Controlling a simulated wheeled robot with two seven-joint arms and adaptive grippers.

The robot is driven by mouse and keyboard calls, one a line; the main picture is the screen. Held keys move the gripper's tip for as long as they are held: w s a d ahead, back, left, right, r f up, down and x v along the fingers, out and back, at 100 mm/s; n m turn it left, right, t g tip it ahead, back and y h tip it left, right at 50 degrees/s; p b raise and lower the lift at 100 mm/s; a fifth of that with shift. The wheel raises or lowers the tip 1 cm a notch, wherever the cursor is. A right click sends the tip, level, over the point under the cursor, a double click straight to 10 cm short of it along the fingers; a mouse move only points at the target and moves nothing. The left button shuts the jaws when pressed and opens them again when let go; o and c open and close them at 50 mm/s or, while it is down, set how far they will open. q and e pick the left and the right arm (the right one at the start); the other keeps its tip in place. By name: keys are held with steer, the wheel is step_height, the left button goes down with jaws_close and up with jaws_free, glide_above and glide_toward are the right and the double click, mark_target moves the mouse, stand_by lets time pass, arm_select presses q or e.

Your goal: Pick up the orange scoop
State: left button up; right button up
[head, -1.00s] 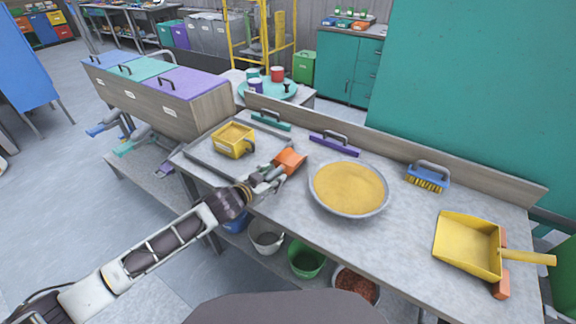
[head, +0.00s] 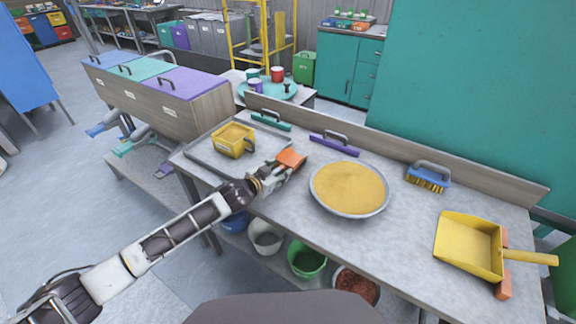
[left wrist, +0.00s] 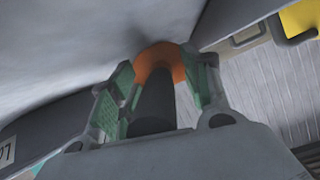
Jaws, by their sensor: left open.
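The orange scoop (head: 291,158) lies on the grey bench, left of the round pan. My left gripper (head: 274,174) is low over the bench at the scoop's near side and hides its handle in the head view. In the left wrist view, the open fingers with green pads (left wrist: 165,82) stand on either side of the scoop's dark handle (left wrist: 153,108). The scoop's orange part (left wrist: 160,56) shows just beyond them. I cannot tell whether either pad touches the handle. My right gripper is not in view.
A round pan (head: 315,204) of yellow powder stands right of the scoop. A yellow container (head: 233,141) sits on a grey tray to the left. A blue brush (head: 428,176) and a yellow dustpan (head: 467,246) lie at the right. A raised board runs along the back.

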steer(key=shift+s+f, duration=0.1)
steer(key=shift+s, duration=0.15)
arm_select(q)
steer(key=shift+c, duration=0.6)
jaws_close()
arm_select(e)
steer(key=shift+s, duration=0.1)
arm_select(q)
steer(key=shift+r, duration=0.1)
steer(key=shift+r, duration=0.45)
step_height(320, 180, up, 8)
steer(key=shift+r+p, duration=0.15)
steer(key=shift+p, duration=0.55)
steer(key=shift+r, duration=0.35)
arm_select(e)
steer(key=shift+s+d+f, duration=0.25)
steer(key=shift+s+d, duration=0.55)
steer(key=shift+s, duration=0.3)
